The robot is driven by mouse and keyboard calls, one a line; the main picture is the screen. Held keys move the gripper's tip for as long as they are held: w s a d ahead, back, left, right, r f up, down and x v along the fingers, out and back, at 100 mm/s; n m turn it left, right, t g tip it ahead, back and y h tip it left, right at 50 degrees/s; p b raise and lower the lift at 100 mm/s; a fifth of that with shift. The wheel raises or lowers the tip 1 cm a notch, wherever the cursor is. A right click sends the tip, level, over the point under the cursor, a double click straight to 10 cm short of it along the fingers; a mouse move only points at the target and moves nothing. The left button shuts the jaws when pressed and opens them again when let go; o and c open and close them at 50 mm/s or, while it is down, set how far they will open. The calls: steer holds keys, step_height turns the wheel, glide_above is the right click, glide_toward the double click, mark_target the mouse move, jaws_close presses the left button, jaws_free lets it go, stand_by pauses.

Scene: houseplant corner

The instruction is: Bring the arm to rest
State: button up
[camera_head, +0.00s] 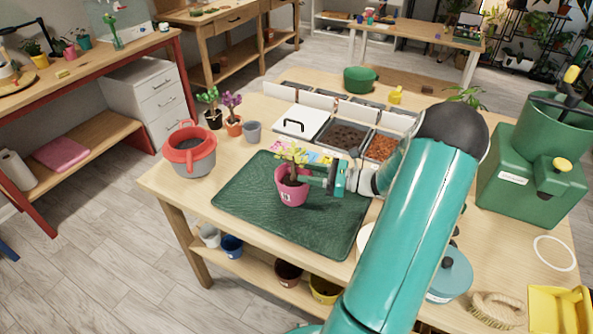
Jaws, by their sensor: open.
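My teal arm (415,225) reaches from the bottom of the view over the wooden table. My gripper (312,180) is open at the right side of a pink pot (290,192). Its fingers point left at the pot's upper part; I cannot tell whether they touch it. The pot stands upright on a dark green mat (245,205) and holds a plant (293,156) with yellow-green leaves.
A red and grey bucket (188,150) stands left of the mat. Two small potted plants and a grey pot (252,131) stand behind it. Soil trays (342,137) lie at the back. A green box (520,180) stands right of my arm. The mat's left part is bare.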

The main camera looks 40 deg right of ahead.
steer(key=v, duration=0.9)
steer(key=w+a+r+n+g, duration=0.1)
steer(key=a+r+n+g, duration=0.25)
steer(key=a, duration=0.45)
steer(key=w+a+r+n+g+h, duration=0.1)
steer(key=w+a+r+n+g, duration=0.1)
steer(key=a+n+g, duration=0.45)
steer(key=w+a+r+n+g, duration=0.1)
steer(key=a+r+n+g, duration=0.15)
steer(key=a, duration=0.65)
steer(key=s+a+r+n+t+h, duration=0.1)
steer(key=s+a+r+n+h, duration=0.3)
steer(key=a+n, duration=0.3)
steer(key=s+a+r+n+t+h, duration=0.2)
steer(key=s+a+r+n+h, duration=0.3)
steer(key=a+n, duration=0.3)
steer(key=shift+s+n, duration=0.15)
steer(key=shift+n, duration=0.7)
steer(key=shift+d+r, duration=0.1)
steer(key=shift+c, duration=0.4)
